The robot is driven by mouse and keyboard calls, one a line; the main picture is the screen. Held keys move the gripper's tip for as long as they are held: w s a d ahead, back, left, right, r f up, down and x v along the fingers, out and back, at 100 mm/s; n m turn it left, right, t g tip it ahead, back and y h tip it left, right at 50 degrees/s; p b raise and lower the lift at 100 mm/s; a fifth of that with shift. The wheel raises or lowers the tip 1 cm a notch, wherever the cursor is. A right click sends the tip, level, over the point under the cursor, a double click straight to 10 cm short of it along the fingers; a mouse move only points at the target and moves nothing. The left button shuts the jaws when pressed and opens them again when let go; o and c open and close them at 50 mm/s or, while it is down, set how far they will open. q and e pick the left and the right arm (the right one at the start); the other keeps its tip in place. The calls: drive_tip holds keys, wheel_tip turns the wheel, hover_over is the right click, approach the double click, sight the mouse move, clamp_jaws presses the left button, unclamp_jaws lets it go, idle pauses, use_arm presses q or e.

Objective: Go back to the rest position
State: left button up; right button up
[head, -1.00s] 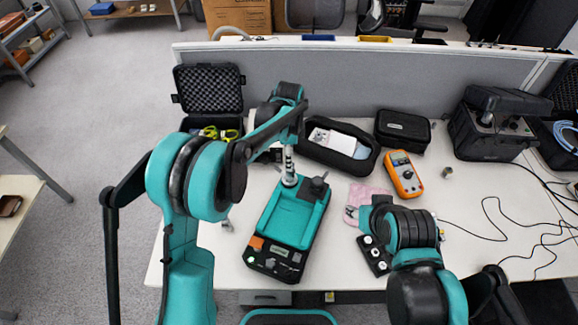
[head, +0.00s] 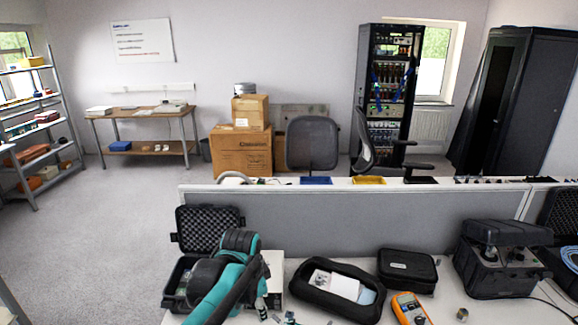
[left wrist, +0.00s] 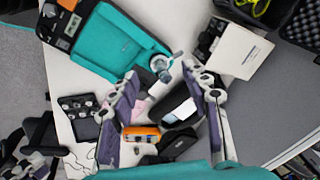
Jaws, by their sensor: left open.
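My left arm (head: 222,285) shows at the bottom of the head view, in front of the open black case. My left gripper (left wrist: 163,72) is open in the left wrist view, with two lilac-padded fingers apart and nothing held between them. My right arm is out of the head view.
The open foam-lined case (head: 210,221), black pouch (head: 335,284), closed black case (head: 407,266), orange multimeter (head: 409,308) and large black instrument box (head: 500,255) stand on the table. A grey partition (head: 370,225) runs behind them. A small black keypad (left wrist: 80,112) lies beside the teal device.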

use_arm(q)
drive_tip(key=s+a+f+n+t+b, duration=0.1)
drive_tip(key=s+a+n, duration=0.3)
drive_tip(key=s, duration=0.4)
drive_tip(key=s+a+f+n+t+b, duration=0.1)
drive_tip(key=s+a+f+n+t, duration=0.1)
drive_tip(key=s+a+n, duration=0.3)
drive_tip(key=s+n+t, duration=0.1)
drive_tip(key=s+n, duration=0.1)
drive_tip(key=s, duration=0.2)
drive_tip(key=shift+s+a+f+n+t, duration=0.2)
drive_tip(key=shift+f+n+t, duration=0.1)
drive_tip(key=shift+f, duration=0.05)
drive_tip(key=shift+c, duration=0.3)
idle(0.9)
